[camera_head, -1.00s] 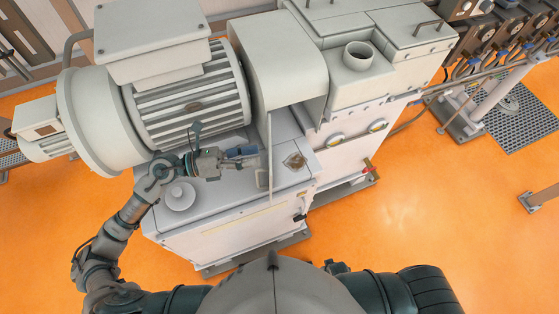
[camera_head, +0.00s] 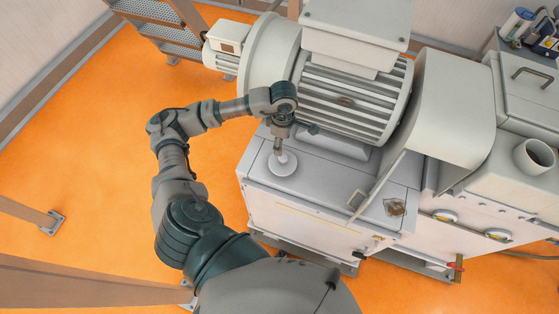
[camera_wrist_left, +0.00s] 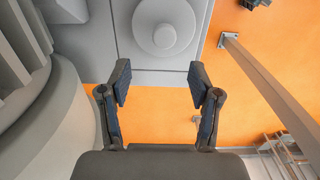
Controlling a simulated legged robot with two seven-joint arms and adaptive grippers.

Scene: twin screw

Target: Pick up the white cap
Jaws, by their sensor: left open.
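The white cap (camera_head: 284,166) is a round disc with a raised knob, sitting on the left part of the grey cabinet top. It also shows at the top centre of the left wrist view (camera_wrist_left: 164,28). My left gripper (camera_head: 279,145) is just above and behind the cap in the head view, overlapping its upper edge. In the left wrist view my left gripper (camera_wrist_left: 159,83) is open with nothing between its fingers. The cap lies beyond the fingertips there, apart from them. My right gripper is not in view.
A large ribbed motor (camera_head: 355,100) stands right behind the cap. A bent handle (camera_head: 356,200) and a brownish square patch (camera_head: 395,207) are on the cabinet top to the right. Orange floor (camera_head: 90,130) is open at left.

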